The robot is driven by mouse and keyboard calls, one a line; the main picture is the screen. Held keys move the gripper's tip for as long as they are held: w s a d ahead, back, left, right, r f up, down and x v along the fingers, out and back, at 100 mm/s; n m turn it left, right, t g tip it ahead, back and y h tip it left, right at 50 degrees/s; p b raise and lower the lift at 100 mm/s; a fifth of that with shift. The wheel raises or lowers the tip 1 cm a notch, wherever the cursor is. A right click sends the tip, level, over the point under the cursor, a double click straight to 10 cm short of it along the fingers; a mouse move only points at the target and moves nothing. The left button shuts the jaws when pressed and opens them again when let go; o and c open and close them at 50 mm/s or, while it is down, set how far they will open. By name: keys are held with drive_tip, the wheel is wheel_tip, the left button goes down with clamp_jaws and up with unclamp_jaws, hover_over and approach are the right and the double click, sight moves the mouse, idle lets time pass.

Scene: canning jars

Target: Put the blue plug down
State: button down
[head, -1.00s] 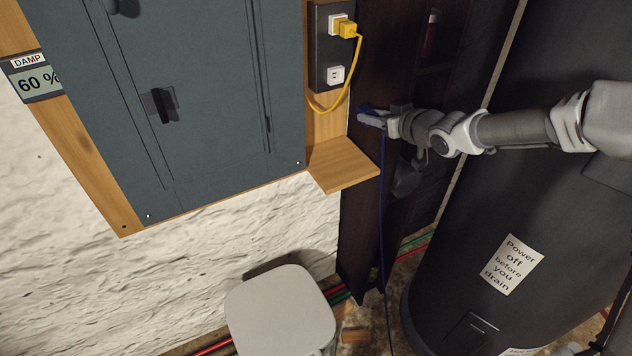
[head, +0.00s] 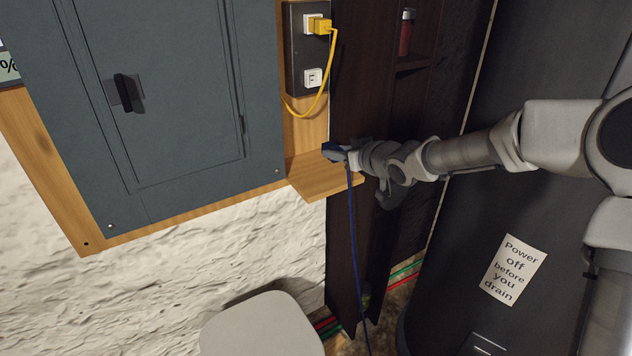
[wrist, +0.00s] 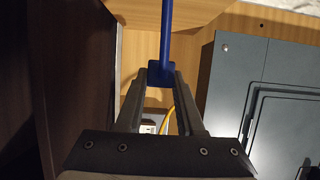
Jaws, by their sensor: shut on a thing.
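The blue plug (head: 333,151) is between the fingertips of my gripper (head: 340,154), which is shut on it. In the head view it shows just over the right part of a small wooden shelf (head: 312,184); I cannot tell whether it touches the shelf. Its blue cord (head: 354,255) hangs down past the shelf's right edge toward the floor. In the wrist view the blue plug (wrist: 158,70) sits between the two fingers of my gripper (wrist: 160,82), with its cord running up the picture.
A black outlet plate (head: 308,78) with a yellow plug (head: 323,27) and its looping cord is above the shelf. The grey electrical panel (head: 180,100) is at left. A dark shelf unit (head: 365,80) and a large dark tank (head: 560,230) stand at right. A grey stool (head: 262,330) is below.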

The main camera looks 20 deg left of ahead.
drive_tip(key=b, duration=0.2)
hover_over(317, 184)
wheel_tip(317, 184, down, 3)
drive_tip(key=shift+w+f, duration=0.1)
drive_tip(key=shift+f+b, duration=0.55)
drive_tip(key=shift+f, duration=1.4)
drive_tip(key=shift+f+b, duration=0.3)
drive_tip(key=shift+f, duration=0.05)
drive_tip(key=c, duration=0.5)
unclamp_jaws()
drive_tip(key=shift+r+p, duration=0.5)
drive_tip(key=shift+r, duration=0.1)
drive_tip(key=p+v, duration=0.2)
drive_tip(key=v, duration=0.9)
drive_tip(key=shift+s+d, duration=0.25)
drive_tip(key=shift+s, duration=0.05)
